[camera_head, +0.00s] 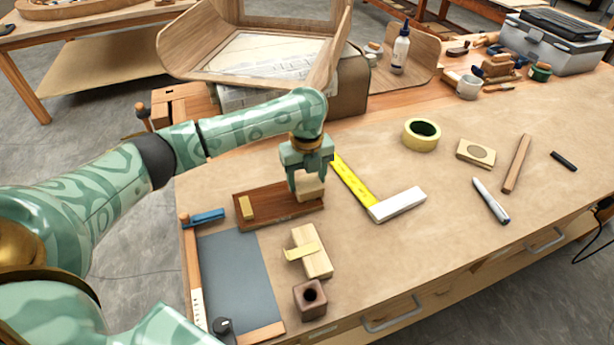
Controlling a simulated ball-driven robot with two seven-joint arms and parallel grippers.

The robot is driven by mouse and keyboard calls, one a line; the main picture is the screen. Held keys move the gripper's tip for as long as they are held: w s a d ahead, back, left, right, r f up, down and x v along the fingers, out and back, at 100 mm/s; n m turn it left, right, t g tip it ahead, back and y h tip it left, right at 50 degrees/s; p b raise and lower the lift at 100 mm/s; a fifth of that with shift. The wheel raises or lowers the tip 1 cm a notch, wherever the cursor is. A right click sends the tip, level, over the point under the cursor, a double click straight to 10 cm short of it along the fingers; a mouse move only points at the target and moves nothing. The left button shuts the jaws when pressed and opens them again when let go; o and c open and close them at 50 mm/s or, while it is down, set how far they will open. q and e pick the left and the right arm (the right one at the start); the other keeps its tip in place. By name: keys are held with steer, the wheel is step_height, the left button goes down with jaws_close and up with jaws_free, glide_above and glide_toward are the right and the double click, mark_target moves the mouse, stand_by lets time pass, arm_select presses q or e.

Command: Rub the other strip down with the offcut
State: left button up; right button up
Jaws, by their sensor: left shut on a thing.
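My left gripper (308,181) is shut on a small pale wooden block, the offcut (311,190), over the right end of a dark reddish-brown board (280,208). Whether the offcut touches the board or sits just above it, I cannot tell. A short pale yellow strip (247,208) lies on the left end of the board, clear of the gripper. Any strip under the offcut is hidden. My right gripper is not in view.
A yellow and white square (397,204) lies close right of the board. A wooden block with a tape strip (311,252), a brown block with a hole (310,299) and a grey-bedded trimmer (236,272) lie in front. Tape roll (421,134) and marker (491,200) lie right.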

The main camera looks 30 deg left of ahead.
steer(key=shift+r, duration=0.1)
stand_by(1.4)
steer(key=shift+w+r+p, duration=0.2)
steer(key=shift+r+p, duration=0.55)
steer(key=shift+p, duration=0.1)
stand_by(0.3)
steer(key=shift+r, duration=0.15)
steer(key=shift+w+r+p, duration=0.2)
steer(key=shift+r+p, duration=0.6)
steer(key=shift+p, duration=0.2)
stand_by(0.5)
